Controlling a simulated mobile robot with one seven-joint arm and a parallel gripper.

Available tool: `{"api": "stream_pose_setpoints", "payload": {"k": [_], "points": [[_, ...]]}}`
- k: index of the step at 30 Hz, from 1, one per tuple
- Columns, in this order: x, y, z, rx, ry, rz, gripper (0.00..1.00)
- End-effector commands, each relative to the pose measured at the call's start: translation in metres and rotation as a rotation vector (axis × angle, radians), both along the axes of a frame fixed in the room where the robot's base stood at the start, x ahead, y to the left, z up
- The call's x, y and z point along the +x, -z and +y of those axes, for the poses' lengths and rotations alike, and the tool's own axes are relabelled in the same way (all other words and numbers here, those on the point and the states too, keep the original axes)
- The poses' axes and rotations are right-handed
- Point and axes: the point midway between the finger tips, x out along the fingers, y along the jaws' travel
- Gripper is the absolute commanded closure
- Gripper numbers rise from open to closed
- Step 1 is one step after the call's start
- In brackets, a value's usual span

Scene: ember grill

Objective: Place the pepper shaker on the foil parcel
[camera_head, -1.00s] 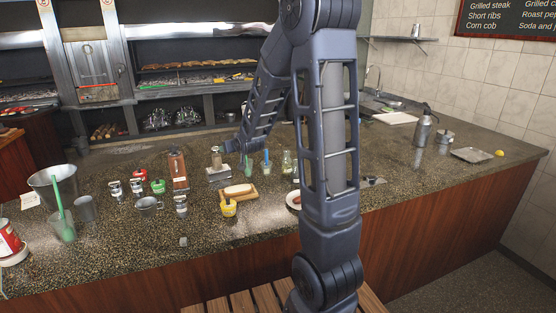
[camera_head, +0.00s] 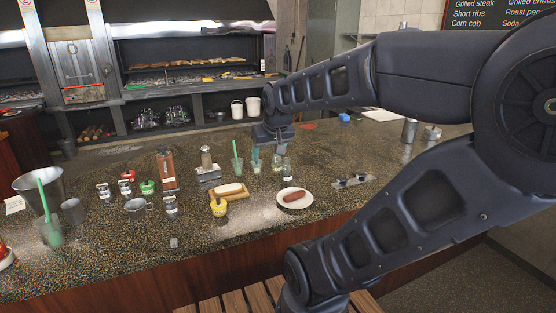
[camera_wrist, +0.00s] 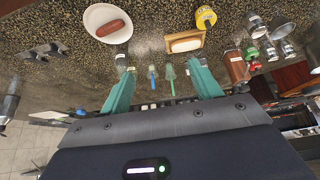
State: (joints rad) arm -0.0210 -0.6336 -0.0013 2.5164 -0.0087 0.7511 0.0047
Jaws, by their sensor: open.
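I cannot tell for certain which jar is the pepper shaker. Small glass jars with metal tops and pale labels stand on the counter, one of them a jar (camera_head: 171,206) in front of the brown bottle. Another small jar with a white label (camera_head: 289,171) stands near my gripper and also shows in the wrist view (camera_wrist: 120,62). A shiny grey block (camera_head: 208,174), possibly the foil parcel, lies beside the brown bottle, with a grinder-like item (camera_head: 206,156) at it. My gripper (camera_wrist: 160,80) is open and empty above the counter, pointing down toward the green-tinted glasses.
A plate with a sausage (camera_head: 292,199), a bun on a board (camera_head: 231,191), a yellow tub (camera_head: 219,207) and green glasses (camera_head: 237,167) stand close by.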

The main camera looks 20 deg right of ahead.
Motion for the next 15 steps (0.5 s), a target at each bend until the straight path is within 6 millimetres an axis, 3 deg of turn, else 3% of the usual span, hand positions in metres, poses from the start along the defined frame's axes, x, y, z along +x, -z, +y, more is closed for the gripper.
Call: {"api": "stream_pose_setpoints", "payload": {"k": [3,6,15], "points": [[-0.034,-0.003,-0.003,0.001,0.010,0.050,0.37],[-0.053,-0.002,-0.004,0.002,0.015,0.083,0.37],[-0.065,-0.002,-0.004,0.002,0.019,0.109,0.37]]}}
